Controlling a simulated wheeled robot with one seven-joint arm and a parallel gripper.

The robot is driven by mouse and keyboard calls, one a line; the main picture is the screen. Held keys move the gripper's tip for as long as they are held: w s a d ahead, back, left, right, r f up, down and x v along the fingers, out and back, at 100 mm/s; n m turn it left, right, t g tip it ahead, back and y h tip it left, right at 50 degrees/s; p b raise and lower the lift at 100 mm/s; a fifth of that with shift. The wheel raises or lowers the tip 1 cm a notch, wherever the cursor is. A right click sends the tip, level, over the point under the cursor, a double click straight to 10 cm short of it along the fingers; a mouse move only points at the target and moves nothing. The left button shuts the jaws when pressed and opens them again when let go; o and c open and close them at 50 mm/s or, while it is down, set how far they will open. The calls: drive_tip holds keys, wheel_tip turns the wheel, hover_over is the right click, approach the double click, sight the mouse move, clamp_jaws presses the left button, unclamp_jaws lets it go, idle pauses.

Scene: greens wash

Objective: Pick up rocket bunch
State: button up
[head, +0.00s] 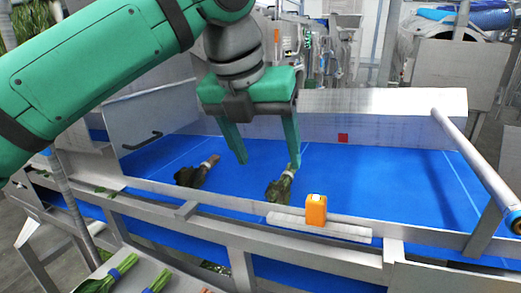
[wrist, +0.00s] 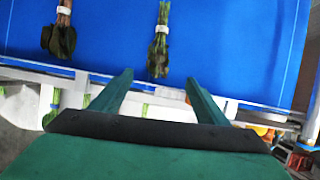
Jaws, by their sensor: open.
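Two leafy bunches lie apart on the blue belt. The right one has green stems, dark leaves and a pale band, and looks like the rocket bunch (head: 281,189); it also shows in the wrist view (wrist: 159,50). The left bunch (head: 196,173) has reddish stems and a white band; it is at the upper left of the wrist view (wrist: 60,36). My gripper (head: 269,165) is open and empty above the belt. In the wrist view its fingertips (wrist: 158,77) point towards the green-stemmed bunch, which lies beyond them, roughly in line with the gap. It touches neither bunch.
The blue belt (head: 350,180) has metal side walls and is mostly clear. An orange box (head: 316,210) stands on the near metal rail. A metal bar (head: 475,170) slants along the right. Banded green bunches (head: 108,276) lie at lower left.

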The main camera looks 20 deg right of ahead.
sight(276, 188)
drive_tip(key=x, duration=1)
drive_tip(key=shift+w+f, duration=0.15)
drive_tip(key=shift+w, duration=0.15)
drive_tip(key=shift+a+f, duration=0.15)
drive_tip(key=shift+a, duration=0.05)
drive_tip(key=shift+d, duration=0.2)
drive_tip(key=shift+s+d, duration=0.1)
drive_tip(key=shift+c, duration=1.1)
drive_tip(key=c, duration=0.9)
